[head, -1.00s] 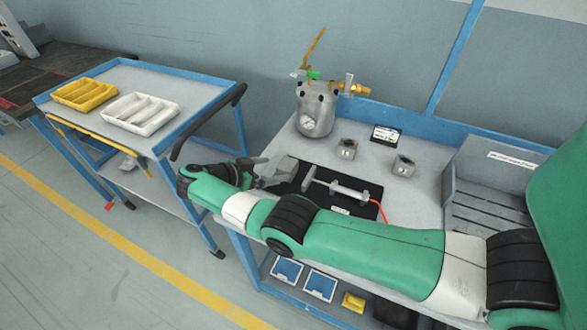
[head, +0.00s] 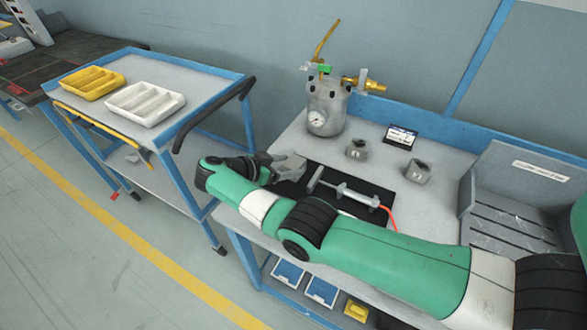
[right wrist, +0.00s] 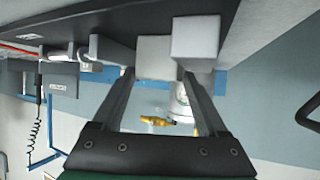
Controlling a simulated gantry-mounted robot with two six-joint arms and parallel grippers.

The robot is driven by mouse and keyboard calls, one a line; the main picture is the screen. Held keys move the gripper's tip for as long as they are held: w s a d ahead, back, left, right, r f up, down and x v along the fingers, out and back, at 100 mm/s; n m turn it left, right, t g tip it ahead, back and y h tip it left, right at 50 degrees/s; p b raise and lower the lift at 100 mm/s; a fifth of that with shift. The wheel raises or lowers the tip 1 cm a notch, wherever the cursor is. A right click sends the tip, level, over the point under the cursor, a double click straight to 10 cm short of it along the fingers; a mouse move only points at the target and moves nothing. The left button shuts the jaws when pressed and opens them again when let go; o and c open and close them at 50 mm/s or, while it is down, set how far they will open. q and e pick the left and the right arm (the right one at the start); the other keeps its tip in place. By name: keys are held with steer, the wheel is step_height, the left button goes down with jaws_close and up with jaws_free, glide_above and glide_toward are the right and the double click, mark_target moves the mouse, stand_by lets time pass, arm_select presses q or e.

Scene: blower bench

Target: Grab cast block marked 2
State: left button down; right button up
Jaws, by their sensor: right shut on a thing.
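My right gripper (head: 274,168) is shut on a light grey block (head: 291,165) at the left end of the bench, beside the black mat. In the right wrist view the fingertips (right wrist: 158,72) are on either side of a grey block (right wrist: 153,58); a second pale block face (right wrist: 195,38) shows right beside it. I cannot read a number on it. Two other grey cast blocks, one in the middle (head: 357,151) and one further right (head: 418,172), stand on the bench behind the mat. Their marks are too small to read. My left gripper is not in view.
A black mat (head: 292,190) holds a grey tool (head: 345,193) with a red hose. A metal pressure pot (head: 326,108) stands at the back, a small display (head: 401,136) beside it. A grey rack (head: 515,195) is at right. A trolley (head: 205,85) with yellow and white trays stands left.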

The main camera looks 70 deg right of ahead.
mark_target(287, 166)
jaws_close()
step_height(287, 166, up, 10)
steer(key=p, duration=0.6)
